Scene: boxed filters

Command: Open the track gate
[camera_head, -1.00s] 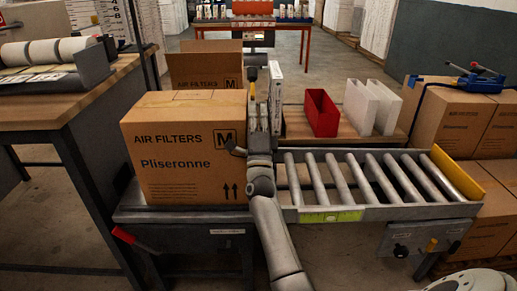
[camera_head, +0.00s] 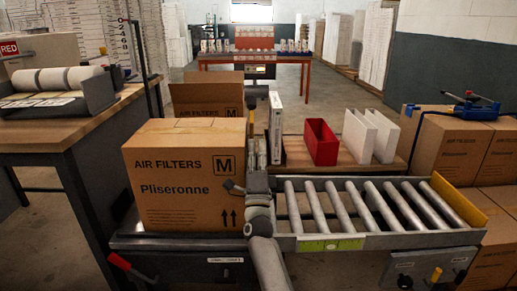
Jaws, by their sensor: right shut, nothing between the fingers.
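The roller track (camera_head: 365,205) runs to the right from beside the large carton. A yellow plate (camera_head: 459,205) stands at its right end and looks like the track gate; it appears upright, across the end. My right arm rises from the bottom centre, in front of the track's left end. My right gripper (camera_head: 252,112) is shut and empty, pointing away between the carton and the white filters. It is far to the left of the yellow plate, and its fingertips are hard to make out. My left gripper is not in view.
The air-filter carton (camera_head: 185,185) stands left of my right arm, an open box (camera_head: 205,95) behind it. White filters (camera_head: 276,125) and a red bin (camera_head: 321,142) stand behind the track. A red-handled lever (camera_head: 120,262) is at lower left. Stacked cartons (camera_head: 445,148) are at right.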

